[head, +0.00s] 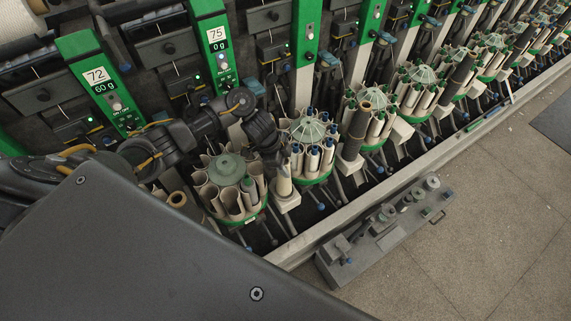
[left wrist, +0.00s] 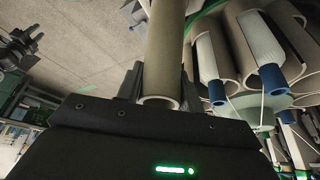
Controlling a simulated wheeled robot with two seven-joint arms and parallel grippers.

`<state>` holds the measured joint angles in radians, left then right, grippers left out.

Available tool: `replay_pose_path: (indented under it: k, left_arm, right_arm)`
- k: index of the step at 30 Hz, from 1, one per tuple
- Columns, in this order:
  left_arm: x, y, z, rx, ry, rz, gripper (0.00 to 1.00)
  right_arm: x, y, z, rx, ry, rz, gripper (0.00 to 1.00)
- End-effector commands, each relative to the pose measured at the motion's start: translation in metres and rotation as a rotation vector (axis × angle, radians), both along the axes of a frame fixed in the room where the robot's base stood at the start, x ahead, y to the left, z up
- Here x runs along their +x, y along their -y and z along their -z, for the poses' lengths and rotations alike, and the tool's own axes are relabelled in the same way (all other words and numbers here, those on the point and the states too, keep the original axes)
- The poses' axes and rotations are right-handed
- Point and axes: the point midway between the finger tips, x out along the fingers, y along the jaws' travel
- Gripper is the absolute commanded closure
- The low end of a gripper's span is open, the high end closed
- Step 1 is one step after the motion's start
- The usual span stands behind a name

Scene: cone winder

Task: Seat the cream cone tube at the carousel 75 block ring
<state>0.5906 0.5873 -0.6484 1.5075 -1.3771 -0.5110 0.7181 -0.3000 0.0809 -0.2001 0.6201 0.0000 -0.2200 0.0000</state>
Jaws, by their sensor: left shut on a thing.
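The cream cone tube (head: 284,183) is upright in the head view, between two round green-rimmed carousels. My left gripper (head: 279,162) is shut on it near its upper part. The tube's lower end is over or at a pale block (head: 288,203); I cannot tell whether it is seated in a ring there. In the left wrist view the tube (left wrist: 165,45) runs between the two fingers of my left gripper (left wrist: 160,88), its hollow end facing the camera. The 75 sign (head: 216,40) is on a green panel above. My right gripper is not in view.
A carousel with blue-tipped bobbins (head: 309,132) stands close on the right. A dark tube (head: 357,130) stands farther right. A grey tool tray (head: 385,228) lies on the floor, with open floor beyond.

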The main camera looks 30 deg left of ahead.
Motion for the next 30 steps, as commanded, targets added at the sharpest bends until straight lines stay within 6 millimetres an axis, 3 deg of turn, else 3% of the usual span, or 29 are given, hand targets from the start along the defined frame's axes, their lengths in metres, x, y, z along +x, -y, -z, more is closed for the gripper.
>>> replay_pose_path:
  k: [29, 30]
  left_arm:
    - [0.0, 0.0, 0.018, 0.0, 0.0, -0.001, 0.9]
    - [0.0, 0.0, 0.018, 0.0, 0.0, -0.001, 0.59]
  right_arm:
    - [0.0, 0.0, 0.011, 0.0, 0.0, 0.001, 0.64]
    - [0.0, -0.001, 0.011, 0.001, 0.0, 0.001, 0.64]
